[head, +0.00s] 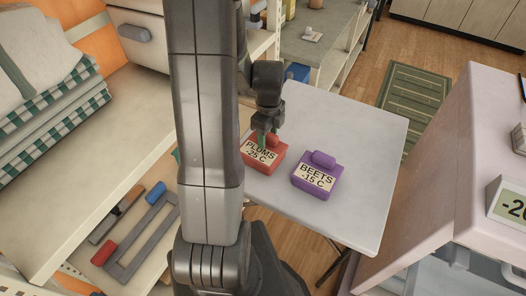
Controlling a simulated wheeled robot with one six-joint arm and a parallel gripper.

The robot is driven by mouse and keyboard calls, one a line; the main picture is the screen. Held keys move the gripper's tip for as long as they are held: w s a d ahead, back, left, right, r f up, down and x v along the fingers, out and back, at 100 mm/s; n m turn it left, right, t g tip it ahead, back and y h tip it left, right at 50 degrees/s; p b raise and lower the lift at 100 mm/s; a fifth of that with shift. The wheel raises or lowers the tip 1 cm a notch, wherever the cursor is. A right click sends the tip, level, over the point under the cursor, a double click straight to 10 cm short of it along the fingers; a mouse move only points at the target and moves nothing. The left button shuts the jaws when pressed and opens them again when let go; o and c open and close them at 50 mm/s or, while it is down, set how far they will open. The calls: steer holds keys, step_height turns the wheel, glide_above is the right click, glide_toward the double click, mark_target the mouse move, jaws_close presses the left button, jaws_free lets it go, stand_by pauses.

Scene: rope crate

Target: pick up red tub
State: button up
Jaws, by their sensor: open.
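The red tub (264,166), with a label reading "PLUMS -25 C" and a red handle on its lid, stands on the white table (360,115). My gripper (266,139) is over the tub's lid, pointing down near the handle. The jaws are open; the picture does not show clearly whether the fingers touch the handle. My arm column hides the area just left of the tub.
A purple tub (317,176) labelled "BEETS -15 C" stands close to the right of the red tub. A pink cabinet (478,150) with a display (509,201) is at the right. The table's right and far parts are clear.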

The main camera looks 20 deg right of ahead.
jaws_close()
steer(key=shift+r, duration=0.1)
